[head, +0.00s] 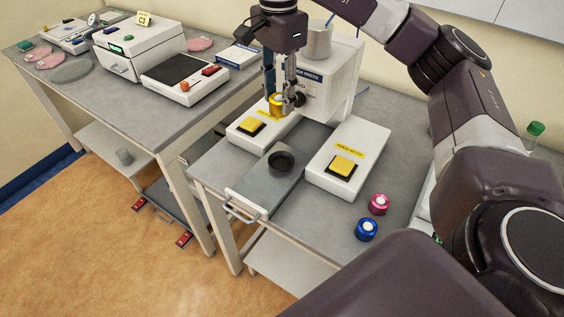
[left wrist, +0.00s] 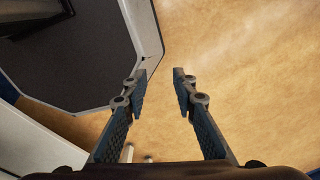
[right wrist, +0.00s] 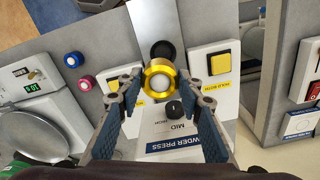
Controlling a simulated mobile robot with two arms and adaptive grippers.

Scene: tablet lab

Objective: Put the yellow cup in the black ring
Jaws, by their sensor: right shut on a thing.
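The yellow cup (head: 276,103) is between the fingers of my right gripper (head: 279,98), which is shut on it. The cup is held above the back of the left white button box, in front of the powder press. In the right wrist view the yellow cup (right wrist: 158,80) shows a pale round middle between the fingertips. The black ring (head: 281,162) sits on the grey plate between the two button boxes, nearer the front. It shows partly behind the cup in the right wrist view (right wrist: 163,49). My left gripper (left wrist: 160,82) is open and empty above the floor.
The powder press (head: 325,80) stands behind. White boxes with yellow buttons flank the ring, one at the left (head: 250,126) and one at the right (head: 343,166). A side table (head: 150,112) holds instruments.

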